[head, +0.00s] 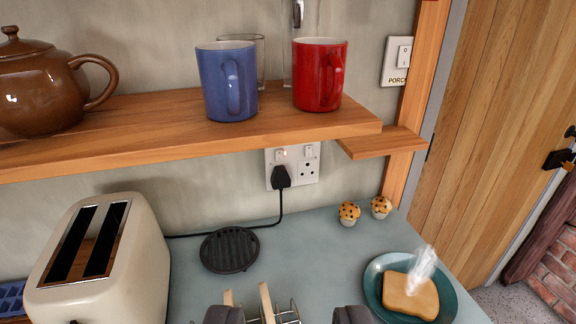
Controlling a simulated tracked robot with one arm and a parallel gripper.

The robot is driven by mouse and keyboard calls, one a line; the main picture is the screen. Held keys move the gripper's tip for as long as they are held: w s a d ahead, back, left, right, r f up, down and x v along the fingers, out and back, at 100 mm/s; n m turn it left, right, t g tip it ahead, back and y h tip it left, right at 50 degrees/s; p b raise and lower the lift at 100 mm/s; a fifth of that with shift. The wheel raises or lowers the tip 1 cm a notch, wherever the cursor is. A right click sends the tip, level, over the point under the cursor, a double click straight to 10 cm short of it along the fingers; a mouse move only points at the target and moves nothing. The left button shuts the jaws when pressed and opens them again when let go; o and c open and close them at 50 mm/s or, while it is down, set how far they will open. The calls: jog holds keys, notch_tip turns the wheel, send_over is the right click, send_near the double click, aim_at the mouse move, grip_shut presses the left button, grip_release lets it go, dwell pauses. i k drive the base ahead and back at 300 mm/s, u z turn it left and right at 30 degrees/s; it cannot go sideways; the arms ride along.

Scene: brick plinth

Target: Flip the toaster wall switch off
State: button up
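The double wall socket (309,178) is on the wall under the shelf. A black plug (280,178) sits in its left half, and a black cable (255,227) runs from it toward the cream toaster (125,285) at lower left. The left rocker switch (281,154), above the plug, shows a small reddish mark. A right rocker switch (309,151) is above the empty outlet. My gripper (287,316) shows as two dark fingertips, apart, at the bottom edge. It is open and well below and in front of the socket.
A wooden shelf (160,135) overhangs just above the socket, bearing a brown teapot (40,85), blue mug (226,85) and red mug (318,80). A wire rack (287,312) shows between my fingertips. A black trivet (230,250), two muffins and a teal plate (375,290) with bread occupy the counter.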

aim_at(279, 153)
jog(key=z, duration=0.5)
jog(key=k, duration=0.9)
jog(key=u, duration=0.7)
jog(key=i, duration=1)
jog(key=z, duration=0.05)
